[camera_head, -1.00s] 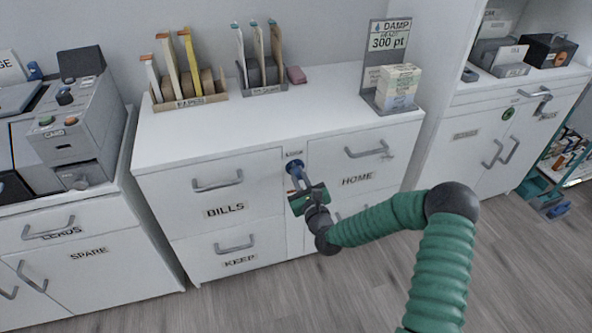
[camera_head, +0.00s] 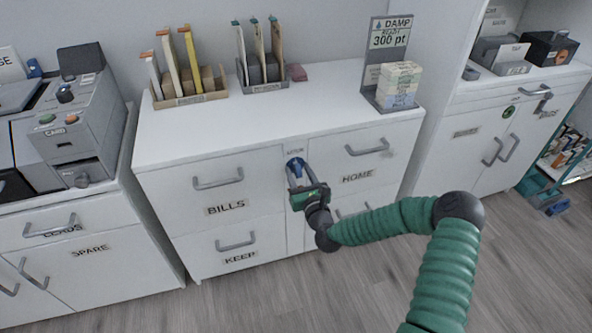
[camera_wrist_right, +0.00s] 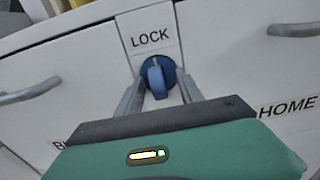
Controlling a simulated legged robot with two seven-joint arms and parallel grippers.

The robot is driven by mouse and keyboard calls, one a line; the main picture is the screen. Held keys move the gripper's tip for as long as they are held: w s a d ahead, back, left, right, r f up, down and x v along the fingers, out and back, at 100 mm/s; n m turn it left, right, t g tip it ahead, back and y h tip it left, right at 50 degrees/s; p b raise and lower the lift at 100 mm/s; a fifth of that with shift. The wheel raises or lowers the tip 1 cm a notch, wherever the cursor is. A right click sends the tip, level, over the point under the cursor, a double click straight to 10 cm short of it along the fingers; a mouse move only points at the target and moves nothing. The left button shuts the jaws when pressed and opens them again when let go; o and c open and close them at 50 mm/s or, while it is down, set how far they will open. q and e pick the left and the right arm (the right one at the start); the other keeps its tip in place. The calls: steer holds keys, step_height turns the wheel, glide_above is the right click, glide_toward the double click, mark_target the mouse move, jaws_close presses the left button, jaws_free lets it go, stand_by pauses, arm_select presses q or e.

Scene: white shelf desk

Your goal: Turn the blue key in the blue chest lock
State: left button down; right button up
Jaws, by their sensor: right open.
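The blue key (camera_wrist_right: 156,78) sits in the round blue lock on the narrow white panel under the word LOCK. In the head view the blue lock (camera_head: 294,164) shows between the BILLS and HOME drawers, partly covered by my gripper. My right gripper (camera_head: 297,182) is in front of it. In the right wrist view the two grey fingers of my right gripper (camera_wrist_right: 160,88) stand apart, one on each side of the key's lower part. I cannot tell whether they touch it. My left gripper is not in view.
The white cabinet's top (camera_head: 230,125) holds card racks (camera_head: 188,98) and a stack of blocks (camera_head: 398,86). Drawer handles (camera_head: 218,182) stick out left and right of the lock. A grey card machine (camera_head: 80,130) stands at the left. The floor in front is clear.

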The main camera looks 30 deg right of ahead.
stand_by(0.4)
steer(key=shift+s+a+p, duration=0.2)
steer(key=shift+s+p, duration=0.1)
steer(key=shift+s, duration=0.4)
steer(key=shift+p+v, duration=0.55)
steer(key=shift+v, duration=1.75)
